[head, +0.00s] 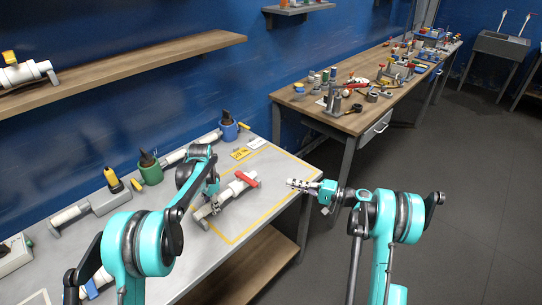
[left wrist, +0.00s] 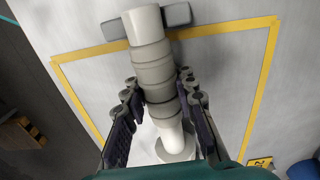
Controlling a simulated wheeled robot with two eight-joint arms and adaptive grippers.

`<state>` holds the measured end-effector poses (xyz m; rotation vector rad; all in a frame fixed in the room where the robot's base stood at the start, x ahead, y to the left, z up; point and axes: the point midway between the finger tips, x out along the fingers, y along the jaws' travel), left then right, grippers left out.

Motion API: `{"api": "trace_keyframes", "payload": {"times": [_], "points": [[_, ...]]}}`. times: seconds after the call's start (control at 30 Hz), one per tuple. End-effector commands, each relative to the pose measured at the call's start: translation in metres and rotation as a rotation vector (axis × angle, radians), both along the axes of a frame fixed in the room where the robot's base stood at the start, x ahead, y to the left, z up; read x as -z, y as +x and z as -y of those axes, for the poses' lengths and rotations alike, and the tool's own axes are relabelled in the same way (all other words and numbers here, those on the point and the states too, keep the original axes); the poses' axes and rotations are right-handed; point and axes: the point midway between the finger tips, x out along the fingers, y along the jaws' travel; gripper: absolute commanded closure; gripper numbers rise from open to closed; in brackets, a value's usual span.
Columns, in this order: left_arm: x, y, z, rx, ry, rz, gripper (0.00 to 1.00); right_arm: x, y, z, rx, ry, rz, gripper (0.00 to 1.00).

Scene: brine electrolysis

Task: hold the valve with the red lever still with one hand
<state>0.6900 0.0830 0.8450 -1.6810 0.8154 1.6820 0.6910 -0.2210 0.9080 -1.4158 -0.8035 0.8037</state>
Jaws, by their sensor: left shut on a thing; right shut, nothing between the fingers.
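The valve (head: 233,190) is a white and grey pipe piece lying within the yellow outline on the grey bench. Its red lever (head: 246,179) shows at its upper right end. My left gripper (head: 213,208) is at the valve's lower left part and is shut on it. In the left wrist view, the fingers of the left gripper (left wrist: 161,98) lie on both sides of the grey valve body (left wrist: 152,68). The red lever is out of sight there.
The yellow outline (head: 233,241) surrounds the valve on the bench (head: 262,215). A green container (head: 150,174) and a blue container (head: 229,131) with tools stand along the bench's back. A cluttered wooden table (head: 345,122) stands farther back. Open floor lies to the right.

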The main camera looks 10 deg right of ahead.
Motion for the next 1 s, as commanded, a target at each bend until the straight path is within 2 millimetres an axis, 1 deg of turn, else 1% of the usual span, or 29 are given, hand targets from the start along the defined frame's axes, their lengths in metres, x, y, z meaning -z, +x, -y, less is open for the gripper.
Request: {"api": "trace_keyframes", "payload": {"times": [0.2, 0.23, 0.27, 0.3, 0.33, 0.6, 0.73, 0.87, 1.0], "points": [[0.000, 0.000, 0.000, 0.000, 0.000, 0.000, 1.00, 0.000, 0.000, 0.000, -0.001, 0.000, 0.000, 1.00], [0.000, 0.000, 0.000, 0.000, 0.000, 0.000, 0.71, 0.000, 0.000, 0.000, -0.001, 0.000, 0.000, 1.00], [0.000, 0.000, 0.000, 0.000, 0.000, 0.000, 0.63, 0.000, 0.000, 0.000, -0.001, 0.000, 0.000, 1.00], [0.000, 0.000, 0.000, 0.000, 0.000, 0.000, 0.52, 0.000, 0.000, 0.000, -0.001, 0.000, 0.000, 1.00], [0.000, 0.000, 0.000, 0.000, 0.000, 0.000, 0.49, 0.000, 0.000, 0.000, -0.001, 0.000, 0.000, 1.00], [-0.001, 0.000, 0.000, 0.000, 0.000, 0.000, 0.49, 0.000, 0.000, 0.000, -0.001, 0.000, 0.000, 1.00], [-0.009, 0.000, 0.000, 0.000, 0.000, 0.000, 0.49, 0.000, 0.000, 0.000, -0.001, 0.000, 0.000, 1.00], [-0.031, 0.000, 0.000, 0.000, 0.000, 0.000, 0.49, 0.000, 0.000, 0.000, -0.001, 0.000, 0.000, 1.00], [-0.063, 0.000, 0.000, 0.000, 0.000, 0.000, 0.49, 0.000, 0.000, 0.000, -0.001, 0.000, 0.000, 1.00]]}}
